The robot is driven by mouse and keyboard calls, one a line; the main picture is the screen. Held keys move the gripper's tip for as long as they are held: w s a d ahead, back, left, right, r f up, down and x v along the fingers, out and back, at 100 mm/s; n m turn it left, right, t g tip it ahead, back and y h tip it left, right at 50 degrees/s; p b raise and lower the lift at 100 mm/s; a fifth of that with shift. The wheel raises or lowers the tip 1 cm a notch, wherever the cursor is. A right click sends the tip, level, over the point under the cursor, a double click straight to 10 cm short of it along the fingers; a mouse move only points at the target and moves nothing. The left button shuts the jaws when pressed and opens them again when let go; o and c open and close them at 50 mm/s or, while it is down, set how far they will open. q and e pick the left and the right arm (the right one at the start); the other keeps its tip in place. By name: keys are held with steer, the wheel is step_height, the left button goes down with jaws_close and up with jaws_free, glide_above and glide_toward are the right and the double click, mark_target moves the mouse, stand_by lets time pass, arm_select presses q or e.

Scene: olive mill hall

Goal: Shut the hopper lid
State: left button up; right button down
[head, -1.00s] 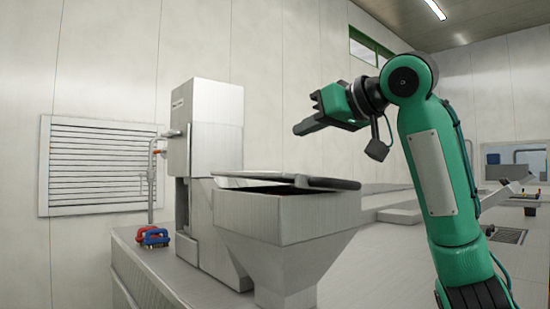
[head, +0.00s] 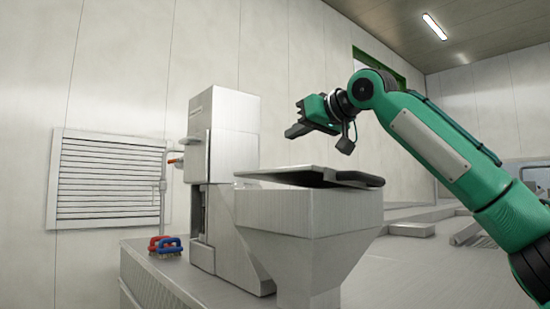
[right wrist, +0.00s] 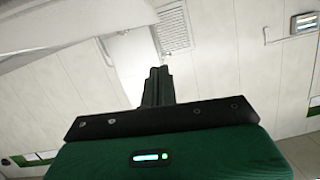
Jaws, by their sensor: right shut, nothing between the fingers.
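The grey steel hopper (head: 300,215) stands in the middle of the head view. Its flat lid (head: 300,174), pale on top with a dark edge at the right, lies low over the hopper's mouth, and its right end sticks out a little past the rim. It looks nearly level; I cannot tell whether it rests fully on the rim. My right gripper (head: 290,132) is above the lid, apart from it, shut and empty, pointing left. Its closed fingers also show in the right wrist view (right wrist: 157,86). My left gripper is out of view.
A tall grey machine housing (head: 230,135) stands directly behind the hopper at the left. Red and blue brushes (head: 165,246) lie on the bench (head: 150,275) to its left. A louvred vent (head: 108,180) is on the wall.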

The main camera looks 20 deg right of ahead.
steer(key=p+x, duration=0.2)
steer(key=x, duration=0.4)
steer(key=shift+w+a+r, duration=0.1)
steer(key=shift+a+r, duration=0.05)
steer(key=shift+r, duration=0.05)
steer(key=f, duration=0.3)
steer(key=shift+w+a+f, duration=0.1)
steer(key=shift+w+a, duration=0.15)
steer(key=shift+w, duration=0.05)
steer(key=shift+s+f, duration=0.15)
steer(key=shift+f, duration=0.5)
steer(key=shift+a, duration=0.1)
